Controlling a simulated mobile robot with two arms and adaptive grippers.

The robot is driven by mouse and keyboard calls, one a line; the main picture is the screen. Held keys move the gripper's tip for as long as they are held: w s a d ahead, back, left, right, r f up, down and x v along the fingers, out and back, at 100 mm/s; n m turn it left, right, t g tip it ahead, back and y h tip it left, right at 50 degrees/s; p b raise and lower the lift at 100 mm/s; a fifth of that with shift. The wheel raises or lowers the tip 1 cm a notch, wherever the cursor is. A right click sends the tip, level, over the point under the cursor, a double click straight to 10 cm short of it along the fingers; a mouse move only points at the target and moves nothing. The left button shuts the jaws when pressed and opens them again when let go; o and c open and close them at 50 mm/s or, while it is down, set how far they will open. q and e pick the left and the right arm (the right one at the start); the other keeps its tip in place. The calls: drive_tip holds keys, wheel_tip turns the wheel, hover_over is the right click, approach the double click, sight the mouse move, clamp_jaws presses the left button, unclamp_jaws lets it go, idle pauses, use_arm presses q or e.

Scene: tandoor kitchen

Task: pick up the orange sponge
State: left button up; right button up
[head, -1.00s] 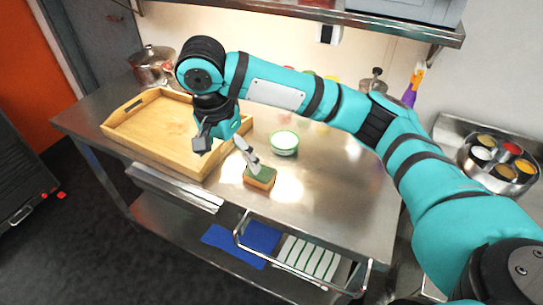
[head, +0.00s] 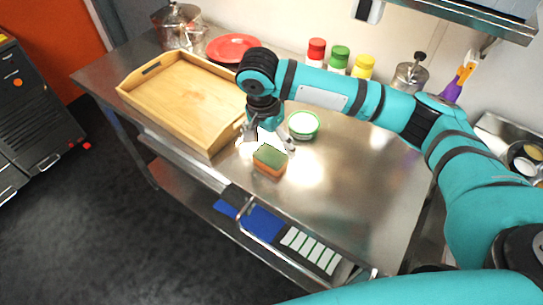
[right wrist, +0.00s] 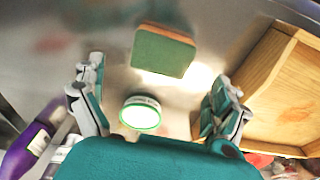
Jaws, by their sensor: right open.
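The orange sponge (head: 269,161) has a green top face and lies flat on the steel table near its front edge. In the right wrist view the sponge (right wrist: 162,51) lies beyond the fingertips, roughly between them across the picture. My right gripper (head: 268,144) is open and empty, just behind and above the sponge in the head view. In the right wrist view both fingers of my right gripper (right wrist: 157,95) are spread wide. I do not see my left gripper.
A wooden tray (head: 150,98) stands left of the gripper. A green-rimmed white bowl (head: 303,124) is close behind the sponge. A red plate (head: 233,47), several coloured-lid jars (head: 339,57) and a steel pot (head: 180,27) stand at the back. The table right of the sponge is clear.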

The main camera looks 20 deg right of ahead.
sight(271, 155)
drive_tip(key=shift+w+d+f+p, duration=0.1)
drive_tip(key=shift+f+p, duration=0.25)
drive_tip(key=shift+f, duration=1.3)
drive_tip(key=shift+w+d+f+p, duration=0.1)
drive_tip(key=shift+f+p, duration=0.25)
drive_tip(key=shift+f, duration=1.25)
drive_tip(key=c, duration=0.6)
